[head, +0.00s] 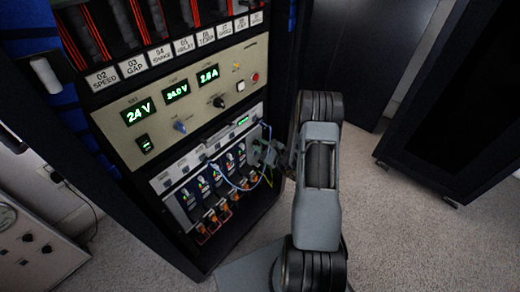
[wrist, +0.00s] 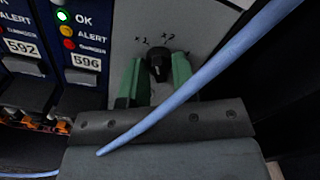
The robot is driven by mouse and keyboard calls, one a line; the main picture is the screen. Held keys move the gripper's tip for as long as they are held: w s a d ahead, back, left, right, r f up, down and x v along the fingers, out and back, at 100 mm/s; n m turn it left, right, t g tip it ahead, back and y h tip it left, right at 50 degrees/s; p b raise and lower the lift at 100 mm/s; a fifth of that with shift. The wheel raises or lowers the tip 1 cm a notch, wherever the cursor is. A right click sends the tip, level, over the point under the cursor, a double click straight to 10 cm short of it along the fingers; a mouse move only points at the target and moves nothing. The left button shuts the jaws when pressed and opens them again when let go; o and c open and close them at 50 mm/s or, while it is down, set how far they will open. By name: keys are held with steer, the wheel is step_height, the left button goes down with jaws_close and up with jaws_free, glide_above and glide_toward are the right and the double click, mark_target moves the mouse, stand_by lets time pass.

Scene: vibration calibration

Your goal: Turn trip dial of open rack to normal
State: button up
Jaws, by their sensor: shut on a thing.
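The trip dial (wrist: 158,66) is a small black knob on a grey panel, seen in the wrist view. Small marks that look like x1 and x2 are printed above it, and the knob's narrow part points roughly up. My gripper (wrist: 157,78) has its two green fingers on either side of the dial and is shut on it. In the head view my gripper (head: 264,153) is at the right end of the lower module row of the open rack (head: 188,132). The dial is hidden there behind my gripper.
A blue cable (wrist: 205,77) crosses in front of my gripper in the wrist view. Modules labelled 592 and 596 (wrist: 85,62) stand to the left, with a green OK light lit on 596. Blue and yellow cables (head: 240,186) hang across the modules.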

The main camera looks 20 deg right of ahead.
steer(key=n+b, duration=0.3)
steer(key=n, duration=0.1)
steer(key=shift+f+n, duration=0.1)
steer(key=shift+n, duration=0.2)
steer(key=shift+n+b, duration=0.3)
steer(key=shift+b, duration=0.1)
steer(key=o, duration=0.9)
steer(key=p+v, duration=0.2)
steer(key=v, duration=1.1)
steer(key=shift+s+p, duration=0.35)
steer(key=shift+p, duration=0.05)
steer(key=shift+d, duration=0.1)
